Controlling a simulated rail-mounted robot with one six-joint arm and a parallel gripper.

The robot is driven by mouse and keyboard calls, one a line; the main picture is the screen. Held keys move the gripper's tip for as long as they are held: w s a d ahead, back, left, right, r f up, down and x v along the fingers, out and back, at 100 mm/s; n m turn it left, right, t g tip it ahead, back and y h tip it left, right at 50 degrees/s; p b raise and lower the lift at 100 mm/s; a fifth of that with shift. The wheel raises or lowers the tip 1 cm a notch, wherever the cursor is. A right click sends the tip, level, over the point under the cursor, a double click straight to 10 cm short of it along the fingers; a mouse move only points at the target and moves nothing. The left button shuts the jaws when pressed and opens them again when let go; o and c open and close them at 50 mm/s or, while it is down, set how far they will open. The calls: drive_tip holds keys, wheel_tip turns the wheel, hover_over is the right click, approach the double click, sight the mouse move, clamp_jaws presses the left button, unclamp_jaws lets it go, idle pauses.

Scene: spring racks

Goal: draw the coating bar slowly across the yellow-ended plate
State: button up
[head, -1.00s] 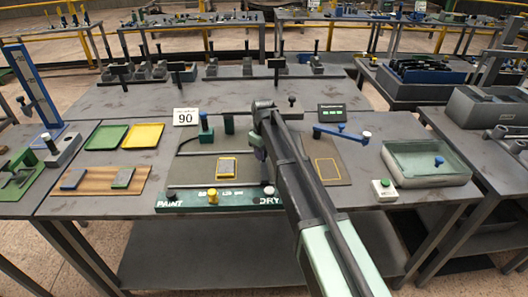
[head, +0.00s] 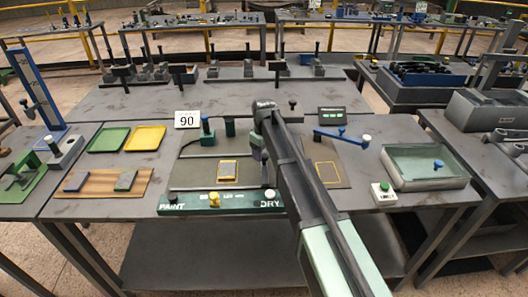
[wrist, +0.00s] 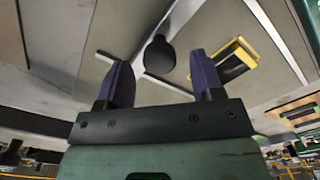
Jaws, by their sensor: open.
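The yellow-ended plate (head: 227,171) lies flat on the dark mat behind the PAINT/DRY strip. It also shows in the wrist view (wrist: 225,66), to the right of my fingers, as a dark plate with a yellow edge. My gripper (wrist: 160,82) is open, with one finger on either side of a round black knob (wrist: 160,55). No firm contact between fingers and knob can be seen. The knob looks like a handle, but I cannot tell whether it belongs to the coating bar.
The green PAINT/DRY strip (head: 221,201) runs along the front. Two plates lie on a wooden board (head: 101,194) at left, near green (head: 109,139) and yellow (head: 144,138) trays.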

sight(264, 156)
wheel_tip(264, 156, up, 9)
drive_tip(key=p, duration=0.8)
drive_tip(key=shift+p, duration=0.3)
idle(0.5)
drive_tip(key=s+d+m, duration=0.3)
drive_tip(key=s, duration=0.7)
drive_tip(key=s+d+m, duration=0.2)
drive_tip(key=s+d, duration=0.2)
drive_tip(key=s, duration=0.6)
drive_tip(key=s+d+m, duration=0.3)
drive_tip(key=s+d, duration=0.1)
drive_tip(key=s, duration=0.6)
drive_tip(key=shift+m, duration=0.3)
idle(0.4)
